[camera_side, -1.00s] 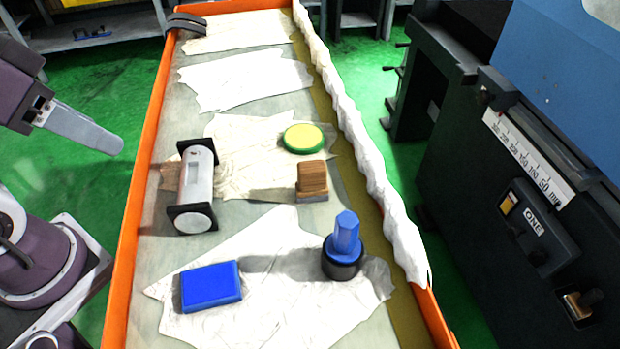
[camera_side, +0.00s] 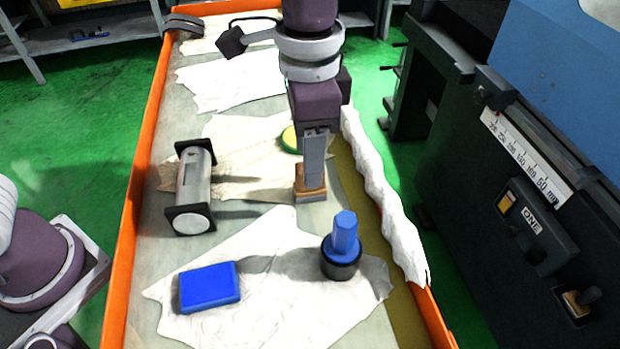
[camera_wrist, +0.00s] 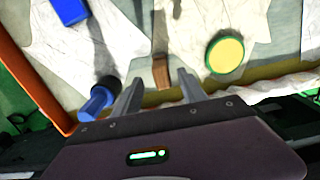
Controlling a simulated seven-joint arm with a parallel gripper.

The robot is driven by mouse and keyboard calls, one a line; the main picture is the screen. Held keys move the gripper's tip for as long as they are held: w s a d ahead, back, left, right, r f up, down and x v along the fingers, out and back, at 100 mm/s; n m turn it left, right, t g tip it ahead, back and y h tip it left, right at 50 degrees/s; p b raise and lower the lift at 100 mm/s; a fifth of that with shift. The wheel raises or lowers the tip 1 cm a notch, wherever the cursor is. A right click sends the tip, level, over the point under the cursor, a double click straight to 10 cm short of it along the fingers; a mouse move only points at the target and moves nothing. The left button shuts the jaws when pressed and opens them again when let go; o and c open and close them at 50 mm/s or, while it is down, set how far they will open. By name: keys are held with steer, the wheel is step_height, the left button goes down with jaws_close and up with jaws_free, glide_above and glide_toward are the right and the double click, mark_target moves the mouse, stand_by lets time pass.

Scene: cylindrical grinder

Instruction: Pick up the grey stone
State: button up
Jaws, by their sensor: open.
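A small block (camera_side: 309,196) with a brown upper part and a grey lower part stands on the table near its right side. It is the only block-like thing with a grey stone part that I see. My gripper (camera_side: 313,165) points down at it, and its finger hides part of the block in the side view. In the wrist view the block (camera_wrist: 161,74) shows between the two open fingertips (camera_wrist: 160,80), with a gap on each side. The fingers do not appear closed on it.
A yellow-green round tin (camera_side: 290,139) is close behind my gripper. A blue-topped black cylinder (camera_side: 342,245) and a blue box (camera_side: 209,287) stand nearer the front. A grey cylinder with black ends (camera_side: 194,190) is to the left. White cloth lines the right edge.

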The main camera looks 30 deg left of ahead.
step_height(320, 180, down, 6)
steer(key=shift+w+f, duration=0.1)
steer(key=shift+w, duration=0.05)
jaws_close()
